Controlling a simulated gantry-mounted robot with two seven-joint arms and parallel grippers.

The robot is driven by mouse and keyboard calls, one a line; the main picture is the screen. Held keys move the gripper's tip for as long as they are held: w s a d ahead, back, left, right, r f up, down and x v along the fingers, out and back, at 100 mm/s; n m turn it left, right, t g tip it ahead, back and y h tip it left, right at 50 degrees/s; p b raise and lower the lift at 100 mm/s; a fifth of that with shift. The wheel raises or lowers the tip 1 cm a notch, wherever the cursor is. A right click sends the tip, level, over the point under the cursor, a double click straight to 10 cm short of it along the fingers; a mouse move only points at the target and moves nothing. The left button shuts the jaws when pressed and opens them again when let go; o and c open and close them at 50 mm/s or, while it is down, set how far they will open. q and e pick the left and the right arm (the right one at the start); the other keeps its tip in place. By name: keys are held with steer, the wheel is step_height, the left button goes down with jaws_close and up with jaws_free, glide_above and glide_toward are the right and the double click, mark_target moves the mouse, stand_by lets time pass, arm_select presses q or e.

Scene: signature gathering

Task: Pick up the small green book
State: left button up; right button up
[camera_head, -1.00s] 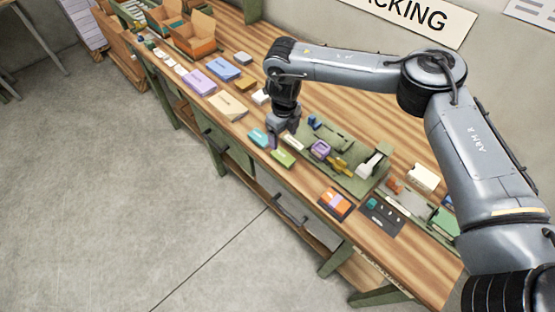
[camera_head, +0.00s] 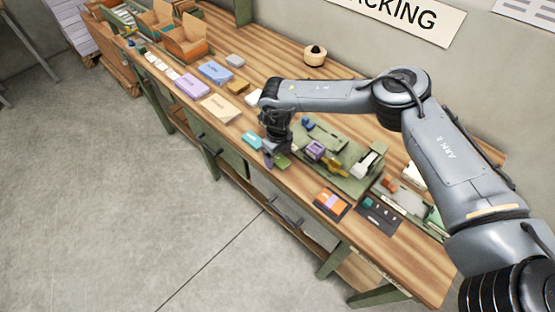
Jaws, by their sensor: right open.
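The small green book (camera_head: 283,162) lies near the front edge of the wooden table (camera_head: 300,188). My right gripper (camera_head: 271,161) points down at it, and its open fingers hide part of the book. I cannot tell whether the fingers touch it. My left gripper is not in view.
A teal book (camera_head: 251,140) lies just left of the gripper. A green tray (camera_head: 358,183) with several small items is close on the right. An orange and purple book (camera_head: 331,204) lies farther right. Tan (camera_head: 220,108), purple (camera_head: 192,86) and blue (camera_head: 215,71) items lie to the left.

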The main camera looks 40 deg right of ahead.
steer(key=shift+f, duration=0.1)
steer(key=shift+c, duration=0.2)
steer(key=c, duration=1.1)
